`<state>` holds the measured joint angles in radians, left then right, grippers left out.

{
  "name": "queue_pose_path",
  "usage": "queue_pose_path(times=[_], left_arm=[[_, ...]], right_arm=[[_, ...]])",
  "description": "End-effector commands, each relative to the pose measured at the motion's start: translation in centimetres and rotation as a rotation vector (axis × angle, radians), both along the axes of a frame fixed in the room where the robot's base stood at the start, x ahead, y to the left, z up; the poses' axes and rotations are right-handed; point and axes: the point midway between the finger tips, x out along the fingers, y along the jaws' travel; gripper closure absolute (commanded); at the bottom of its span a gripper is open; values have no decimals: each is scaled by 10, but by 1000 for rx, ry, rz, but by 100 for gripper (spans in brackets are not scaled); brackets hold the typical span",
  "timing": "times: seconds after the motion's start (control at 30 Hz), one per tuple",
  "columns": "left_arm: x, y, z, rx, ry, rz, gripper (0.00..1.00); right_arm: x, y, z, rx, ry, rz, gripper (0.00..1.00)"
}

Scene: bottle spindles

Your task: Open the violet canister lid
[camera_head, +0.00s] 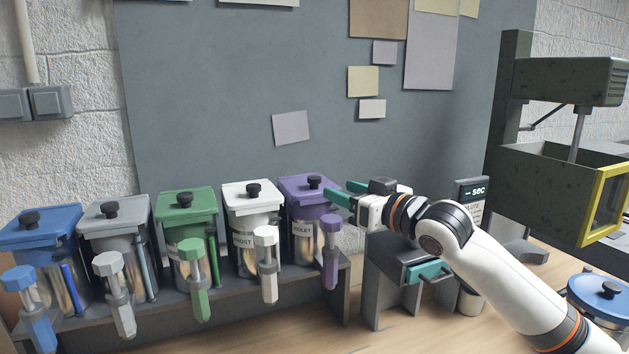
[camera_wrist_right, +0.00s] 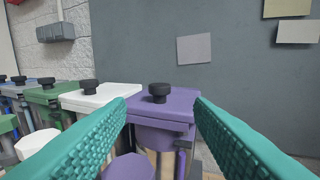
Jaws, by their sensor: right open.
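The violet canister (camera_head: 303,236) stands at the right end of a row of canisters. Its violet lid (camera_head: 302,190) lies flat and shut, with a black knob (camera_head: 314,182) on top. In the right wrist view the lid (camera_wrist_right: 181,104) and knob (camera_wrist_right: 159,92) sit ahead, between the two teal fingers. My right gripper (camera_head: 340,192) is open and empty, just right of the lid in the head view. No contact with the knob shows. My left gripper is in neither view.
White (camera_head: 251,193), green (camera_head: 186,203), grey (camera_head: 113,213) and blue (camera_head: 42,226) canisters share the shelf (camera_head: 104,319), with dispensers in front. A dark machine with a yellow frame (camera_head: 603,206) stands at right. A grey board (camera_head: 230,100) rises behind.

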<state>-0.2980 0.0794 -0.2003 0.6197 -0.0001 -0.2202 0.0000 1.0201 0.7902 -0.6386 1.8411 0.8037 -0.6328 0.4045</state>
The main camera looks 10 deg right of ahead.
Motion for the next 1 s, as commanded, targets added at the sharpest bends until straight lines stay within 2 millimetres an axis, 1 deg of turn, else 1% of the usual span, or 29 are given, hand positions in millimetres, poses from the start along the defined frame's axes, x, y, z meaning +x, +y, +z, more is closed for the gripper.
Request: queue_pose_path(times=[0.03,0.2,0.4,0.6,0.87,0.9,0.97,1.0], left_arm=[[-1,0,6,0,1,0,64],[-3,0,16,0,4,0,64],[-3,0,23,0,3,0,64],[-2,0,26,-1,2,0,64],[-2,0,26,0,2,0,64],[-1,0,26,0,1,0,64],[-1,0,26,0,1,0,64],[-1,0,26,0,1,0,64]], right_arm=[[9,6,3,2,2,2,52],[40,23,4,2,1,1,52],[68,38,3,1,0,1,52],[79,45,1,0,1,1,52],[80,45,0,-1,0,1,52],[80,45,0,-1,0,1,56],[80,45,0,-1,0,1,65],[80,45,0,-1,0,1,72]])
